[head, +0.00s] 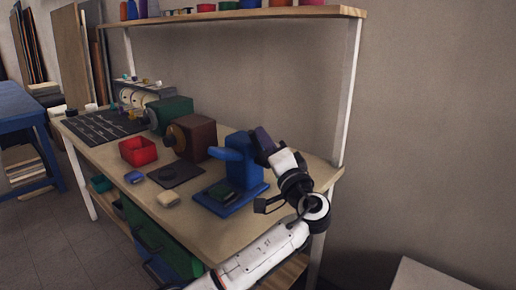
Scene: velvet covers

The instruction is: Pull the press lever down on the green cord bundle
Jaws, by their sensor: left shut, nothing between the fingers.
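The blue press (241,165) stands at the front right part of the workbench, with its flat base below. The green cord bundle (218,192) lies on the press base, under the press head. A purple handle-like part (265,140) sticks up just right of the press column; it may be the press lever, and it looks raised. My left arm comes in from the bottom, and my left gripper (268,156) is shut and empty, close beside the purple part. I cannot tell whether they touch. The fingertips are small and partly hidden. My right gripper is not in view.
The workbench (225,235) also holds a red bin (138,151), a dark square pad (175,174), a brown machine (193,136) and a green machine (170,112), all left of the press. A shelf (230,15) runs above. A blue table (20,105) stands at far left.

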